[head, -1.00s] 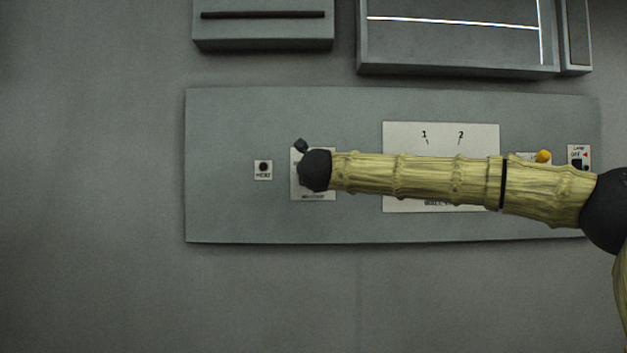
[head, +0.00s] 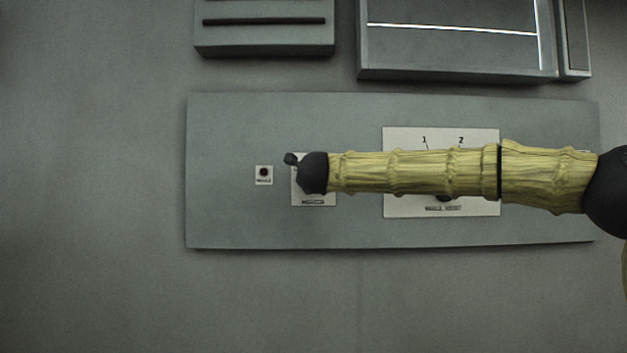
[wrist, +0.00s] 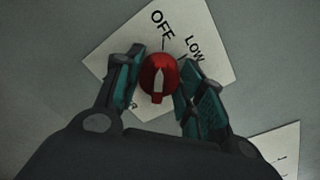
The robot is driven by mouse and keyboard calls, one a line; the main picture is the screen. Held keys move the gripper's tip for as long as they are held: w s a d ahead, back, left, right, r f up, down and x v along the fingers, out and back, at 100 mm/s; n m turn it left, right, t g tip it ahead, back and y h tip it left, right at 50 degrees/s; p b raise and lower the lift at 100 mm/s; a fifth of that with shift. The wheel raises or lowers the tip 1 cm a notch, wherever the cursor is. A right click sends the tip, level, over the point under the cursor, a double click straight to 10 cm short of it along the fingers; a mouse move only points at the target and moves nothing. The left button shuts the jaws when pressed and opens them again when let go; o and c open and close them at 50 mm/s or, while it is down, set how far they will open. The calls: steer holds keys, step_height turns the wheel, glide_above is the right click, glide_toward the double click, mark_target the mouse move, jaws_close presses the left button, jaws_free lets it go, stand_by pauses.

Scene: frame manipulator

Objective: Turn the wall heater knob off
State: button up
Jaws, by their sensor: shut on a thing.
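The red heater knob (wrist: 160,72) with a white pointer mark is in the middle of the wrist view, on a white plate (wrist: 215,68) lettered OFF and LOW. The pointer's tapered end faces the top of the view, roughly towards OFF; the exact setting is hard to tell. My gripper (wrist: 158,80) has one teal-padded finger on each side of the knob and is shut on it. In the head view, my dark wrist covers the knob, and part of its white plate (head: 316,202) shows around the wrist.
The plate is on a grey panel (head: 230,215). My forearm crosses a larger white plate (head: 400,207) marked 1 and 2. Grey boxes (head: 265,41) jut from the wall above.

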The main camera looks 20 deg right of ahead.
steer(key=o, duration=1)
steer(key=shift+s, duration=0.1)
steer(key=v, duration=1.1)
steer(key=shift+s, duration=0.4)
